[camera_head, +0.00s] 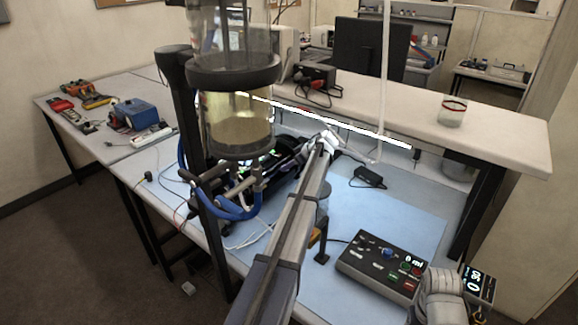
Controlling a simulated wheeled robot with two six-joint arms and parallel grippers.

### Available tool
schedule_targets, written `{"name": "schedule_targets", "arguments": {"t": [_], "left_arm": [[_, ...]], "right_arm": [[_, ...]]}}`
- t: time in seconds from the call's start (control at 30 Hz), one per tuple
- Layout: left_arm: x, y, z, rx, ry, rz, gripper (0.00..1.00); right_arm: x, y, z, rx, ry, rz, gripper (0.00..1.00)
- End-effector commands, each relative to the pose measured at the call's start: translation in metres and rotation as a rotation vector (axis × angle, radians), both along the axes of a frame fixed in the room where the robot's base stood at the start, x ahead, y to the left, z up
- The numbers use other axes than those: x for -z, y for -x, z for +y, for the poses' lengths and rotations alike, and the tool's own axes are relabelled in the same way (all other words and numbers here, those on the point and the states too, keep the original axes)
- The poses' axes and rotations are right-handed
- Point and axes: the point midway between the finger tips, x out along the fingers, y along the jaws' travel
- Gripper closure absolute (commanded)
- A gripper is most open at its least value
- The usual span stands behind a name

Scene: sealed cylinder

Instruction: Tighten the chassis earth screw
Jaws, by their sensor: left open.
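A long grey arm of mine rises from the bottom centre to my left gripper (329,140), small in the picture and open. It is over the back of the blue bench mat (392,222), beside dark equipment (288,158) that the cylinder and the arm partly hide. I cannot make out the chassis earth screw, nor whether the gripper touches anything. The clear sealed cylinder (236,112), with dark collars and yellowish contents, stands upright in front, left of the gripper. My right gripper does not show clearly.
Blue hoses (236,212) hang below the cylinder by a black post (183,100). A control box (380,265) with buttons sits on the mat at right, with a small black adapter (369,177) behind it. A raised shelf (500,130) holds a jar (452,112). The mat's right middle is clear.

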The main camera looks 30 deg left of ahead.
Motion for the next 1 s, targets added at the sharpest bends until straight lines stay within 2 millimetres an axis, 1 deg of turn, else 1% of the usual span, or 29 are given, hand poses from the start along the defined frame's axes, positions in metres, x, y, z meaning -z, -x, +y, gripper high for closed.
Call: {"name": "schedule_targets", "arguments": {"t": [0.17,0.5,0.63,0.87,0.93,1.0], "left_arm": [[-0.013,0.001,-0.010,0.001,0.000,0.000,0.53],[-0.050,0.004,-0.046,0.001,0.000,0.000,0.53],[-0.056,0.004,-0.053,0.001,0.000,-0.001,0.53],[-0.054,0.004,-0.054,0.000,0.000,0.000,0.53],[-0.054,0.004,-0.054,0.000,0.000,0.000,0.48],[-0.056,0.007,-0.057,-0.006,0.004,-0.001,0.40]], "right_arm": [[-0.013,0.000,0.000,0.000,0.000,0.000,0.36],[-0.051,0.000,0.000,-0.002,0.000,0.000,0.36],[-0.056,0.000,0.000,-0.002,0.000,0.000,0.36],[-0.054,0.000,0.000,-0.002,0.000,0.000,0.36],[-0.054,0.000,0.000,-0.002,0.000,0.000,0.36],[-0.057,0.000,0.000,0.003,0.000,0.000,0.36]]}}
